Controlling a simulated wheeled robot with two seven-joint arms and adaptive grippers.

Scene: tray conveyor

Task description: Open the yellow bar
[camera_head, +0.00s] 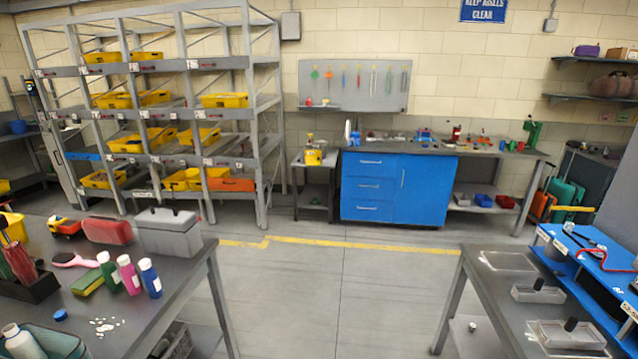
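A short yellow bar (574,208) shows at the right, just above the back end of a blue rack (600,262) that runs along the right table. The bar lies roughly level and its right end reaches toward a grey panel (616,190). What it is fixed to is too small to tell. No gripper and no arm of mine shows in the head view.
The right table (490,310) holds clear boxes with black knobs. The left table (110,325) carries bottles, a grey case (168,232) and tools. Open floor (325,300) lies between them. A shelf rack with yellow bins and a blue cabinet (398,187) stand behind.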

